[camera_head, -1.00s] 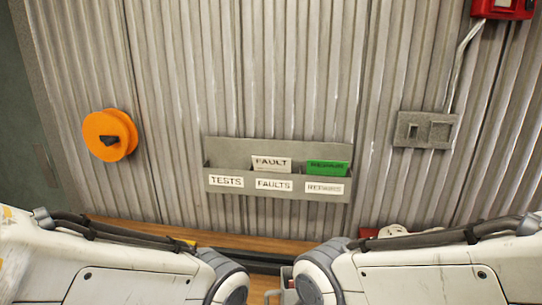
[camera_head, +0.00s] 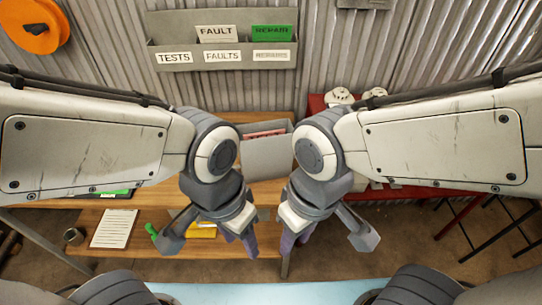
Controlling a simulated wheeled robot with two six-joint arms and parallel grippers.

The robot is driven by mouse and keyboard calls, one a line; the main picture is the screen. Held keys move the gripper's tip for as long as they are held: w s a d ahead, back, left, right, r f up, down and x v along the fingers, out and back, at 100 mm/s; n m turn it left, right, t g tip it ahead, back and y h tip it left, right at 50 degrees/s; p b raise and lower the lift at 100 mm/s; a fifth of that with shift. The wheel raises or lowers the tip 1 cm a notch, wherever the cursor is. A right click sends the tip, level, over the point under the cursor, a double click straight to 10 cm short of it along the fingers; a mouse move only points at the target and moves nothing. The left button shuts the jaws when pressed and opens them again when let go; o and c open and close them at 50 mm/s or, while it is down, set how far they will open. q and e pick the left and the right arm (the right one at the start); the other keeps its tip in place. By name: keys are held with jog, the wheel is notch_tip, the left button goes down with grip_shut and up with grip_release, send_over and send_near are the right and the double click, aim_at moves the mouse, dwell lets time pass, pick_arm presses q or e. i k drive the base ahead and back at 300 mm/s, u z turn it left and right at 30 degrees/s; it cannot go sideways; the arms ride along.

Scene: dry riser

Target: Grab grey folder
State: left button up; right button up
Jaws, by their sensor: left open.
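A grey folder marked FAULT (camera_head: 217,34) stands in the middle part of the grey wall rack (camera_head: 190,66), above the FAULTS label. Its lower part is hidden by the rack's front. My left gripper (camera_head: 208,240) is open and points down over the wooden table, well below the rack and apart from the folder. My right gripper (camera_head: 327,240) looks open too, at the same height, to the right of the left one. I see nothing held in either gripper.
A green folder (camera_head: 272,33) stands in the rack's right part. A grey box (camera_head: 266,158) with red items is between my arms. A paper sheet (camera_head: 114,228) lies on the wooden table (camera_head: 135,215). A red table (camera_head: 425,190) with white round devices (camera_head: 338,97) is at right.

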aim_at(265, 158)
jog(key=z, duration=3.4)
jog(key=k, duration=2.1)
jog(key=u, duration=2.2)
